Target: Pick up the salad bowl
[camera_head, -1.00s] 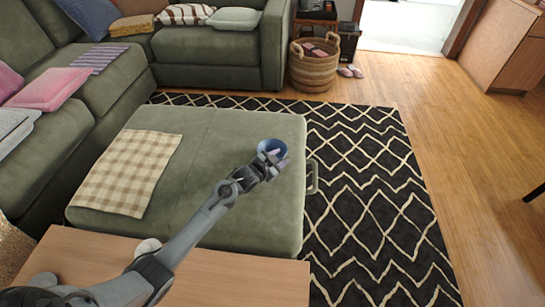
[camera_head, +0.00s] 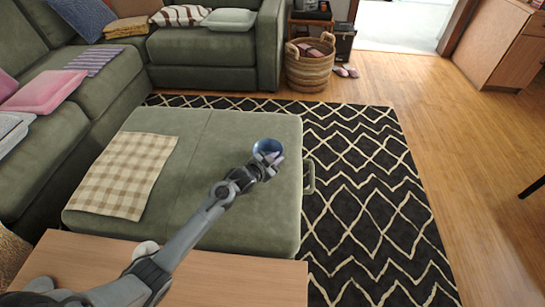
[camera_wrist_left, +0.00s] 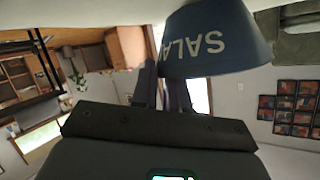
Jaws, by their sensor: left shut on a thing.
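The salad bowl (camera_head: 266,146) is a small blue bowl over the right part of the green ottoman (camera_head: 225,165) in the head view. My left gripper (camera_head: 272,158) is at the bowl's near side, shut on its rim. In the left wrist view the bowl (camera_wrist_left: 215,42) shows pale letters reading "SALA", upside down, and sits at the fingers (camera_wrist_left: 163,88). I cannot tell whether the bowl touches the ottoman. My right gripper is in neither view.
A checked cloth (camera_head: 125,175) lies on the ottoman's left side. A wooden table (camera_head: 230,275) stands in front. A green sofa (camera_head: 200,60) runs behind and left. A wicker basket (camera_head: 310,65) stands on the floor at the back. The patterned rug (camera_head: 370,190) is clear on the right.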

